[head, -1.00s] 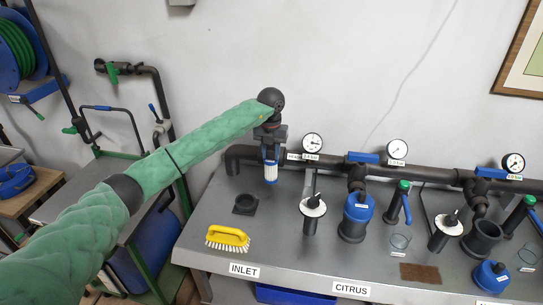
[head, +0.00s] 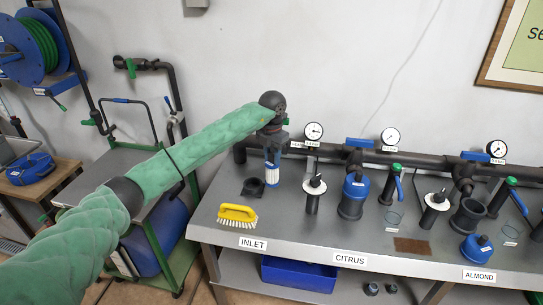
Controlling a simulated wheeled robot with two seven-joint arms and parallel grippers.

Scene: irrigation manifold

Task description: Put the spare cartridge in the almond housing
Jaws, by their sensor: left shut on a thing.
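My left gripper (head: 272,152) is shut on the spare cartridge (head: 272,178), a white cylinder with a blue top. It hangs upright over the back left of the bench, beside a black ring-like holder (head: 252,187). Whether its lower end touches the bench I cannot tell. The almond housing (head: 467,217) is a dark, open-topped cup under the pipe at the right, behind the ALMOND label (head: 479,275). A blue cap (head: 477,248) sits on the bench in front of it. My right gripper is not in view.
The citrus housing (head: 352,197) with its blue cap stands mid-bench. A yellow brush (head: 238,214) and a brown mat (head: 412,246) lie near the front.

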